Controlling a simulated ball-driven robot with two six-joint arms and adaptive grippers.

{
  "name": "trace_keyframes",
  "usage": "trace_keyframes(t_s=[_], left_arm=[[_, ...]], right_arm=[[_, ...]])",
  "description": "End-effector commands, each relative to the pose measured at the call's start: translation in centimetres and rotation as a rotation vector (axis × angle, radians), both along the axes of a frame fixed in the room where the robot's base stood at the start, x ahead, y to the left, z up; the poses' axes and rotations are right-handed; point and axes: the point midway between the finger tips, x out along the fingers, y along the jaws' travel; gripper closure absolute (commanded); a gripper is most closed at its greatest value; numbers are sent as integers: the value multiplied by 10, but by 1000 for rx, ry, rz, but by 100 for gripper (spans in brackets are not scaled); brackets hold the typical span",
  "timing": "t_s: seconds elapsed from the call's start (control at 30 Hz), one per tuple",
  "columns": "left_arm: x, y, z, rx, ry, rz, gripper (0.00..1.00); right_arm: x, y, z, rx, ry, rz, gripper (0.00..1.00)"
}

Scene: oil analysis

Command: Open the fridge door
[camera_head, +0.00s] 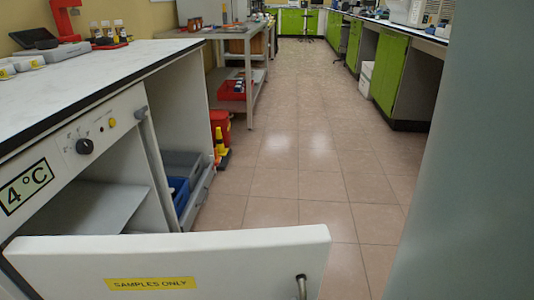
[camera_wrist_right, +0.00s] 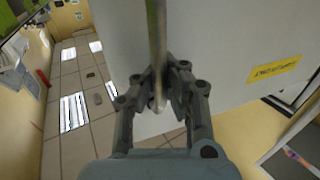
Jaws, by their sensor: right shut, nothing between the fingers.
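The fridge is a white unit under the bench at the left, with a "4 °C" label and a control panel (camera_head: 92,130). Its white door (camera_head: 235,259), marked "SAMPLES ONLY", stands swung open across the lower part of the head view, and the interior (camera_head: 92,207) with a shelf shows behind it. The door's metal handle (camera_head: 301,287) is at the bottom edge. In the right wrist view the handle (camera_wrist_right: 156,35) runs up to the fingertips of my right gripper (camera_wrist_right: 160,98). That gripper is shut with nothing gripped, close to the door face. My left gripper is out of view.
The white bench top (camera_head: 100,72) with a black edge is above the fridge. Blue and grey bins (camera_head: 179,190) sit beside the fridge, with a red bin (camera_head: 220,126) beyond. The tiled aisle (camera_head: 300,150) ahead is clear, with green cabinets (camera_head: 390,75) along its right.

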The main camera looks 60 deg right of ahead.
Motion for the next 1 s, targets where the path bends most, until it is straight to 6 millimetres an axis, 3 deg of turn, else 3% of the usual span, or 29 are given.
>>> trace_keyframes(t_s=[0.17,0.47,0.77,1.0], left_arm=[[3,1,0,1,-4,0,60],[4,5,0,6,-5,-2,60],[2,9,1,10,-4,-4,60],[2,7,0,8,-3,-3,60]], right_arm=[[-4,-2,0,-1,3,-5,100],[-2,-1,0,0,2,-3,64],[-1,0,1,1,1,-2,64],[-2,-1,27,1,-2,-3,64]])
